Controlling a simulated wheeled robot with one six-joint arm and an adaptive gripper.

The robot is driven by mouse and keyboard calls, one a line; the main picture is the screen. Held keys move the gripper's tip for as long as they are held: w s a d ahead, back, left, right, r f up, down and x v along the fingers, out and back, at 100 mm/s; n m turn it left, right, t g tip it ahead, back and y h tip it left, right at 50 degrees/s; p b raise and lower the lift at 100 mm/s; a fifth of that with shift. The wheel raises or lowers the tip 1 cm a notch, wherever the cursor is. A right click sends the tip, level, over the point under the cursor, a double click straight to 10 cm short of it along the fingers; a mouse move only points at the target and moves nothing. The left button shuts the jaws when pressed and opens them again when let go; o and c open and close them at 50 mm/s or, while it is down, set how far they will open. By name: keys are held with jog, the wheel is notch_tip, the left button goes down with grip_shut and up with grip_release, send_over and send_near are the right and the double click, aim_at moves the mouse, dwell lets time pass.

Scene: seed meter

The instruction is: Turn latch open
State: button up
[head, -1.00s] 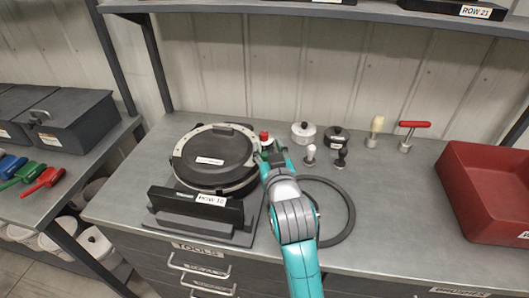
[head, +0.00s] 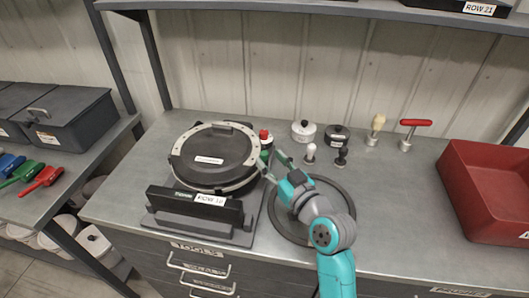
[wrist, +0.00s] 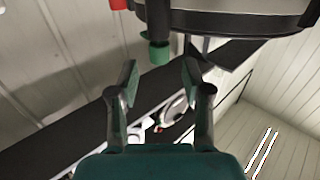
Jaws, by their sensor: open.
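The seed meter (head: 210,158) is a round black housing with a pale ring and a dark lid, on a dark stand at the left of the bench. A small red-topped part with green below (head: 264,138) sits at its right side; I cannot tell for sure whether this is the latch. In the wrist view the same red and green part (wrist: 159,50) hangs beside the meter's rim (wrist: 235,22), just beyond and between my fingertips. My gripper (head: 272,166) is open and empty, at the meter's right edge. The latch's exact position is not clear.
A dark ring (head: 345,205) lies flat under my arm. Several small knobbed tools and pots, including a white pot (head: 303,131) and a red-handled tool (head: 414,124), stand behind. A red bin (head: 485,190) is at the right. The bench between ring and bin is clear.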

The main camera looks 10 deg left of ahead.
aim_at(264, 153)
jog(key=shift+x, duration=2)
grip_shut()
